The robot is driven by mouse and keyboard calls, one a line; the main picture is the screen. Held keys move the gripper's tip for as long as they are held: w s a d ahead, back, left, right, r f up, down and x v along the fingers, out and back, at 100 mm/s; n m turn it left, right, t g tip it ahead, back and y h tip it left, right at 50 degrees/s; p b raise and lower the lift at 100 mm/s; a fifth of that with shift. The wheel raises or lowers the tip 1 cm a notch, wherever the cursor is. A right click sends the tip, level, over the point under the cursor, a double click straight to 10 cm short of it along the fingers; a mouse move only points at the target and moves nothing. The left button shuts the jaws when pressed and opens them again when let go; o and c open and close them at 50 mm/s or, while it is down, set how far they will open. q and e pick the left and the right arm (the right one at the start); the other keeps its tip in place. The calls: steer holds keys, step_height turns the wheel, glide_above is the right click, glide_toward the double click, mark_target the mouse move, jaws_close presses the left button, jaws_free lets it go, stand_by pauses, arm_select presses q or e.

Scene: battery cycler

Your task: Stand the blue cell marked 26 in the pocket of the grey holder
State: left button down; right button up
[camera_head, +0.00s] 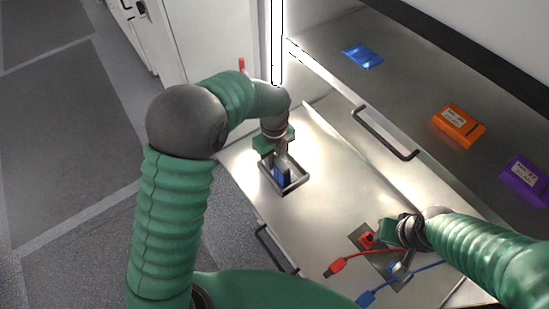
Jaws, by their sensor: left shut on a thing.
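A blue cell (282,175) is upright within the outline of the grey holder (297,187), on the left part of the metal worktop. My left gripper (281,163) points down from above and is shut on the cell's top. Its marking cannot be read, and whether its bottom rests on the holder's floor cannot be told. My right gripper (386,233) is low over the worktop at the lower right, beside a red block. Its fingers are too small and partly covered to tell whether they are open.
A dark plate (357,238) carries the red block (367,239). A red plug (335,267) and a blue plug (366,298) lie with their leads nearby. The upper shelf holds a flat blue item (362,55), an orange block (458,124) and a purple block (525,180). The middle worktop is clear.

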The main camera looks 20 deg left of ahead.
arm_select(q)
steer(key=shift+w+f, duration=0.1)
steer(key=shift+f, duration=0.4)
arm_select(e)
steer(key=shift+f, duration=0.25)
arm_select(q)
steer(key=shift+f, duration=0.3)
steer(key=c, duration=1.1)
jaws_free()
arm_select(e)
steer(key=shift+s, duration=0.1)
arm_select(q)
steer(key=shift+b, duration=0.3)
arm_select(e)
steer(key=shift+f, duration=0.1)
arm_select(q)
steer(key=shift+r, duration=0.4)
arm_select(e)
steer(key=b+x, duration=0.3)
steer(key=shift+s+f+b, duration=0.3)
steer(key=shift+f, duration=0.05)
arm_select(q)
step_height(320, 180, up, 16)
